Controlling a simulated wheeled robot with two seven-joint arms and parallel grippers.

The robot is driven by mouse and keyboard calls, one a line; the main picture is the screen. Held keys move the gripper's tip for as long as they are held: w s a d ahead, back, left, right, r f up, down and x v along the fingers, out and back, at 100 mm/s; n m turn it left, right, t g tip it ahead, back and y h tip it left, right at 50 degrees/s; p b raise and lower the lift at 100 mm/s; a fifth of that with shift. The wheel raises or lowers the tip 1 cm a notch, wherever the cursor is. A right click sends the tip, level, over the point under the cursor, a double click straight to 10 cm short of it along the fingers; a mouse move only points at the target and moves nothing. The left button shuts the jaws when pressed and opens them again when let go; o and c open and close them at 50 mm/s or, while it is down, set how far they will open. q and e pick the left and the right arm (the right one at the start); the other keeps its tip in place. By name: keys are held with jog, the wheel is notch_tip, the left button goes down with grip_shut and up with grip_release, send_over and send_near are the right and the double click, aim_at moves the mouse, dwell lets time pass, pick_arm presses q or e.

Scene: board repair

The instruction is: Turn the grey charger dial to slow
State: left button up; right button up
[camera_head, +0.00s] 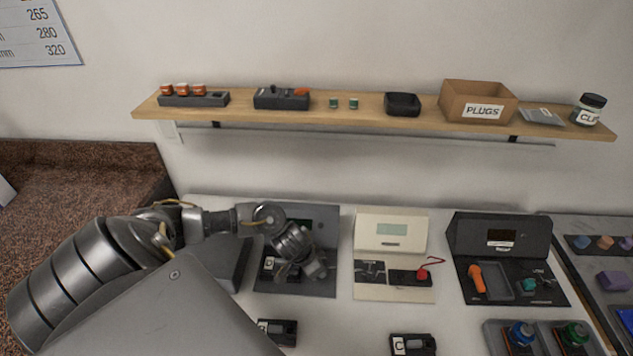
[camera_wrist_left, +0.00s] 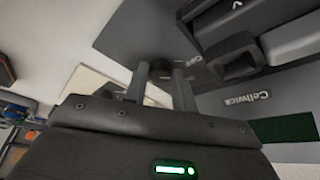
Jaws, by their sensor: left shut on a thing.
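The grey charger (camera_head: 325,222) stands on the white bench left of the cream charger, its upright back partly behind my left arm. In the left wrist view its grey face (camera_wrist_left: 215,102) carries the word "Cellwick" and a dark green screen. My left gripper (camera_head: 314,272) is over the right part of its base. In the left wrist view the two fingers of my left gripper (camera_wrist_left: 162,80) reach down to the grey face and are shut on a small dark part, which seems to be the dial. The fingers hide most of it, and its pointer cannot be read. My right gripper is not in view.
A cream charger (camera_head: 393,221) and a black charger (camera_head: 470,235) stand to the right. Black modules (camera_head: 412,345) lie at the bench front. A blue bottle and a green bottle sit in a tray at front right. A wooden shelf (camera_head: 370,107) runs above.

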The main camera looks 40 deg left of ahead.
pick_arm(q)
jog(key=m, duration=0.2)
jog(key=m+g+h+p, duration=0.1)
jog(key=m, duration=0.1)
jog(key=shift+w+a+m+h, duration=0.1)
jog(key=shift+a+m+h, duration=0.05)
jog(key=shift+m+h, duration=0.15)
jog(key=shift+m+g+h, duration=0.3)
jog(key=shift+m, duration=0.9)
jog(key=shift+w+a+m+g+h, duration=0.1)
jog(key=shift+m+g+h, duration=0.3)
jog(key=shift+m, duration=1)
jog(key=shift+f, duration=0.1)
jog(key=o, duration=1)
jog(key=b+v, duration=0.1)
jog(key=v, duration=1)
jog(key=shift+w, duration=0.2)
